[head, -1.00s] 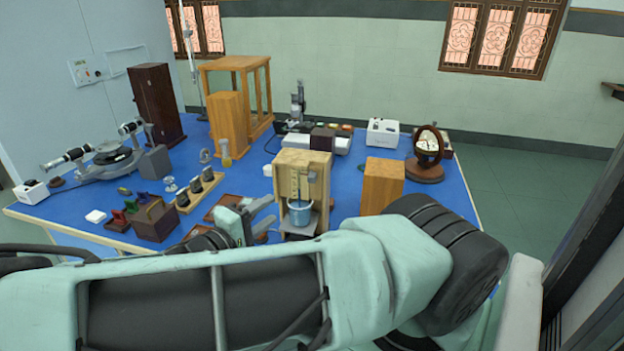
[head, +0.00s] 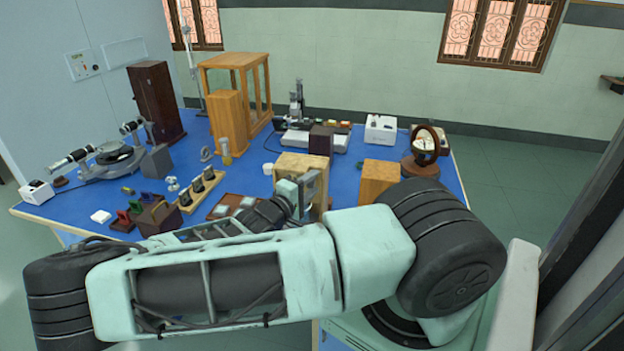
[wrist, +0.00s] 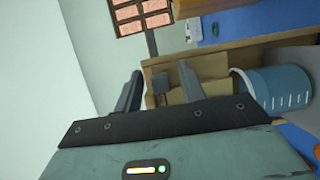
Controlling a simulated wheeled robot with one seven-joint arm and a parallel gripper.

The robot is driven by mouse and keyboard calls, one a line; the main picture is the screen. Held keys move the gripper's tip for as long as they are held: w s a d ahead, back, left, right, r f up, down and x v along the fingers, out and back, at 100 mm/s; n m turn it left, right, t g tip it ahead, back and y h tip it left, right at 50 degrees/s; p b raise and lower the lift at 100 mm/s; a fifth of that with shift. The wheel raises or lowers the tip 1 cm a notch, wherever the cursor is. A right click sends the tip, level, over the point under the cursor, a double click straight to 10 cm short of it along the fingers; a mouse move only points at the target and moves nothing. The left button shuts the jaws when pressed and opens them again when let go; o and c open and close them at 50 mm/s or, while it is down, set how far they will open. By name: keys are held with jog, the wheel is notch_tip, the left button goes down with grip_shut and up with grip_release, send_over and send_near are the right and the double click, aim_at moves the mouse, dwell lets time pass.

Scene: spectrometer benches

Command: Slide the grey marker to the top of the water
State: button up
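The wooden stand (head: 302,163) is near the table's front edge; my gripper (head: 308,190) covers its open front in the head view. In the wrist view, the tan inside of the stand (wrist: 240,56) lies ahead and to the right. A small dark grey block, seemingly the grey marker (wrist: 161,82), shows between the two spread fingers of my gripper (wrist: 160,68), with gaps on both sides. I cannot tell its depth relative to the fingertips. A light blue bucket (wrist: 284,88) is at the right, apart from the fingers. Its water surface is not visible.
A wooden block (head: 379,181) stands right of the stand, close to my arm. A slotted rack (head: 200,190) and a dark brown box (head: 157,218) are to the left. A round instrument (head: 424,150) stands at the right edge of the blue table.

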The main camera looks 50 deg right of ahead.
jog(key=shift+d, duration=0.45)
jog(key=shift+c, duration=0.3)
grip_shut()
notch_tip(320, 180, down, 6)
jog(key=b, duration=0.3)
jog(key=shift+r, duration=0.2)
jog(key=shift+o, duration=0.3)
grip_release()
jog(key=shift+a, duration=0.15)
